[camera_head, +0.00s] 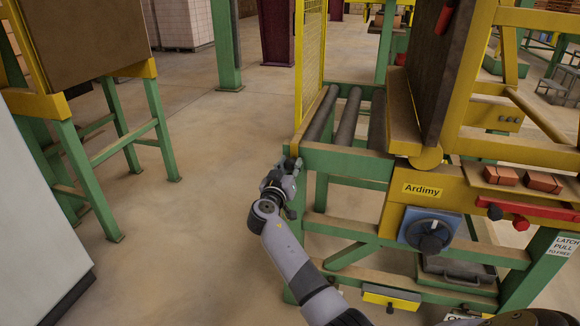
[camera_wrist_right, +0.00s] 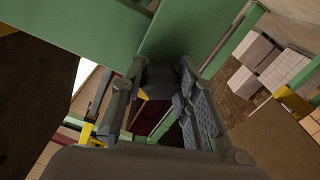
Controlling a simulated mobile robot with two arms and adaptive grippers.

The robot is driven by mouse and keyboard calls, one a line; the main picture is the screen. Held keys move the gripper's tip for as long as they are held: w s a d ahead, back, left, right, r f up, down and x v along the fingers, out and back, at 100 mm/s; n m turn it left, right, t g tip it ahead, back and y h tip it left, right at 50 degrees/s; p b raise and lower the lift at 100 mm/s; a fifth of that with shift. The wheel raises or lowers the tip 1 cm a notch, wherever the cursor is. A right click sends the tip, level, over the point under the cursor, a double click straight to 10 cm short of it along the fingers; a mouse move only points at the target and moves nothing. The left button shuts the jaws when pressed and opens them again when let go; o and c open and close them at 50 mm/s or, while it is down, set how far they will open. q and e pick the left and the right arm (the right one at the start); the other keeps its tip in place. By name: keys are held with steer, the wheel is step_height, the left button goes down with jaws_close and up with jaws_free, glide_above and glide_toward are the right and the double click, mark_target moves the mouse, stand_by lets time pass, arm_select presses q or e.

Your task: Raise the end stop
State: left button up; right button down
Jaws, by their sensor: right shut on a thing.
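My right gripper (camera_head: 289,166) is at the near left corner of the roller conveyor, against the end of its green frame. In the right wrist view the gripper (camera_wrist_right: 168,95) has its fingers shut on a small dark grey part (camera_wrist_right: 158,76) close to the green beam (camera_wrist_right: 190,35). This part is mostly hidden by the fingers, and I cannot tell its full shape. The end stop is not clearly distinguishable at the conveyor end. My left gripper is not in view.
Grey rollers (camera_head: 348,116) lie behind the green beam (camera_head: 345,161). A yellow mesh guard (camera_head: 311,60) rises behind the gripper. A blue panel with a dark rotary knob (camera_head: 430,238) and a red bar (camera_head: 530,208) are to the right.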

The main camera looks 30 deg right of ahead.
stand_by(0.3)
step_height(320, 180, up, 6)
steer(key=shift+f+p, duration=0.25)
steer(key=shift+p, duration=0.05)
steer(key=shift+r, duration=0.15)
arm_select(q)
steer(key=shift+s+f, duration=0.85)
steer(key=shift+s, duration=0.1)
arm_select(e)
steer(key=c, duration=1.7)
jaws_free()
steer(key=shift+o, duration=2.4)
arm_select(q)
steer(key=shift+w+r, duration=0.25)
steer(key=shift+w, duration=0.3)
